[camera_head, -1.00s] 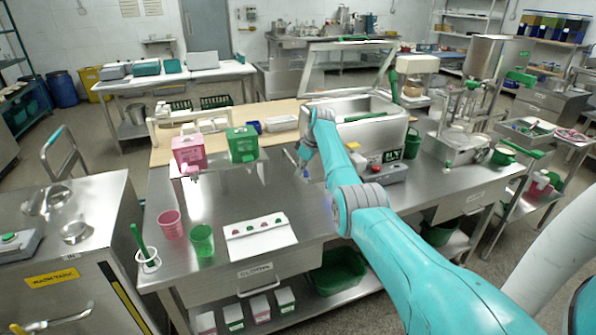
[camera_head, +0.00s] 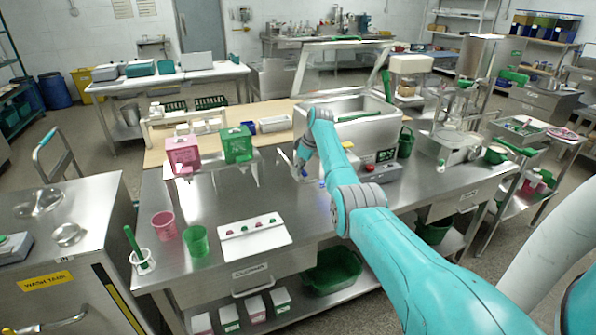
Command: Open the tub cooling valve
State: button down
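A steel tub (camera_head: 350,130) with a raised clear lid (camera_head: 343,68) stands at the back middle of the steel bench. I cannot make out its cooling valve for certain. My gripper (camera_head: 300,173) points down over the bench top, just left of the tub's front left corner. It is small and partly hidden by my own arm, so its fingers cannot be told apart. A small blue spot (camera_head: 322,184) shows close beside it, too small to identify. I see nothing clearly held.
A pink box (camera_head: 183,153) and a green box (camera_head: 237,145) stand on the left. Pink and green cups (camera_head: 195,240) and a white panel with coloured knobs (camera_head: 253,240) are near the front edge. A control box (camera_head: 382,172) sits before the tub.

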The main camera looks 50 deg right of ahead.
jog(key=shift+s+d+f, duration=0.1)
jog(key=shift+s+d, duration=0.15)
jog(key=w+a, duration=0.3)
jog(key=a, duration=0.1)
jog(key=s+d+r, duration=0.2)
jog(key=d+r, duration=0.1)
jog(key=r, duration=0.6)
jog(key=shift+r, duration=0.3)
